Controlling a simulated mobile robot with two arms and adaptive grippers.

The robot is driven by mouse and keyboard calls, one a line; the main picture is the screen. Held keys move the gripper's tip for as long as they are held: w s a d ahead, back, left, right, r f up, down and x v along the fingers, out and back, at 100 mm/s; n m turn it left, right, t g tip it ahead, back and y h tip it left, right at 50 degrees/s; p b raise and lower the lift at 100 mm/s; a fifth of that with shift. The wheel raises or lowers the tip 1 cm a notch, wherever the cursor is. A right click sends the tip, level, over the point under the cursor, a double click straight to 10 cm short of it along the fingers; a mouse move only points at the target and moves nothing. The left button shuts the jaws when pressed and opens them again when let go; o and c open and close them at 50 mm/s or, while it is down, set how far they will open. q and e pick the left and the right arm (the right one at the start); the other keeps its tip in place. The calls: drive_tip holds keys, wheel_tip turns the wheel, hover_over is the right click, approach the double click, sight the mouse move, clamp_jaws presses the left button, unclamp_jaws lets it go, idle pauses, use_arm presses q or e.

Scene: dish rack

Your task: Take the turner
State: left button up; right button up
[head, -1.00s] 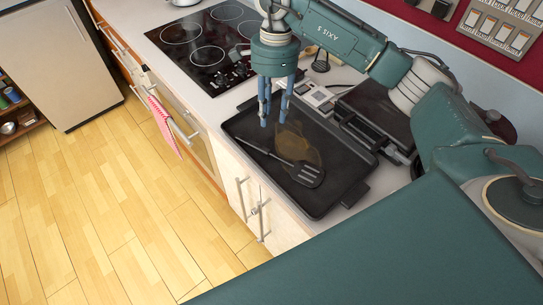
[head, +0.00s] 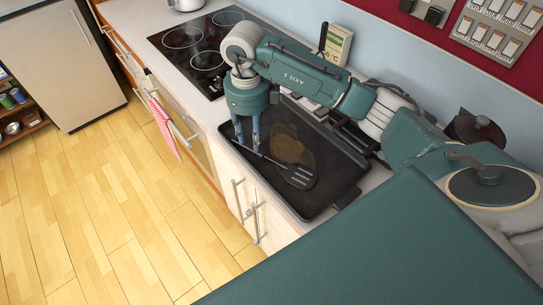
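The black slotted turner (head: 298,178) lies on the dark tray (head: 330,194), with its slotted head to the right and its handle running up and left. My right gripper (head: 247,144) points down at the handle end. Its two blue fingers are apart, one on each side in the picture, and it looks open. The fingertips overlap the handle in the picture; I cannot tell whether they touch it. Part of the handle is hidden by the fingers. My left gripper is out of view.
A brownish stain (head: 291,146) marks the tray. A black cooktop (head: 207,59) lies behind my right gripper. A dark appliance stands along the tray's far right side. Cabinet handles (head: 245,210) stick out below the counter's front edge.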

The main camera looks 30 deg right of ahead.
sight(271, 160)
drive_tip(key=shift+s+f+p, duration=0.1)
drive_tip(key=shift+f+p, duration=0.15)
drive_tip(key=shift+p, duration=0.1)
wheel_tip(271, 160, down, 4)
drive_tip(key=shift+s+r+p, duration=0.1)
drive_tip(key=shift+r+p, duration=0.05)
drive_tip(key=shift+p, duration=0.9)
drive_tip(key=shift+d+f, duration=0.1)
drive_tip(key=shift+f, duration=0.45)
clamp_jaws()
